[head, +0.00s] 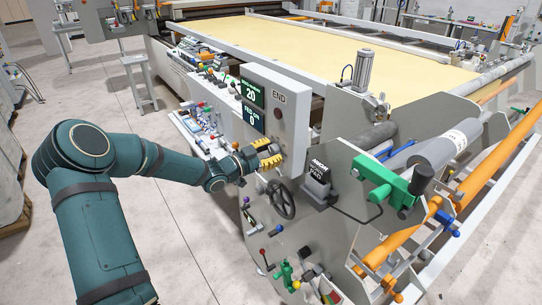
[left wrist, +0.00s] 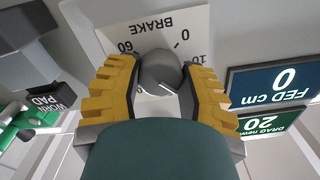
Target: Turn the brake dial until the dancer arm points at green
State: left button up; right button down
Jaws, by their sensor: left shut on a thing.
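The brake dial (left wrist: 160,72) is a grey round knob on a white plate marked BRAKE, with 0, 10 and 60 legible in the left wrist view. My left gripper (left wrist: 158,78) has its yellow ribbed fingers on both sides of the dial, shut on it. In the head view my left gripper (head: 268,155) reaches the face of the grey END panel (head: 285,95) and hides the dial. I cannot clearly pick out the dancer arm or its green mark in either view. My right gripper is not in view.
The drag display (head: 252,93) reads 20 and the fed display (head: 253,119) reads 0. A black handwheel (head: 281,200) and a WORN PAD block (head: 318,180) sit close below my gripper. A green bracket (head: 390,182) stands to the right.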

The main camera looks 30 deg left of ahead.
pick_arm(q)
jog(key=m+b, duration=0.4)
jog(key=b, duration=0.1)
jog(key=shift+f+b, duration=0.1)
jog(key=shift+b, duration=0.2)
jog(key=shift+m+b, duration=0.9)
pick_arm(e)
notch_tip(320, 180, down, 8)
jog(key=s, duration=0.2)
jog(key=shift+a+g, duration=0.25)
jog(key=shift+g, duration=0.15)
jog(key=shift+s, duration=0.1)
pick_arm(q)
jog(key=shift+r, duration=0.2)
jog(key=o, duration=1.2)
jog(key=shift+f, duration=0.1)
jog(key=v, duration=1.2)
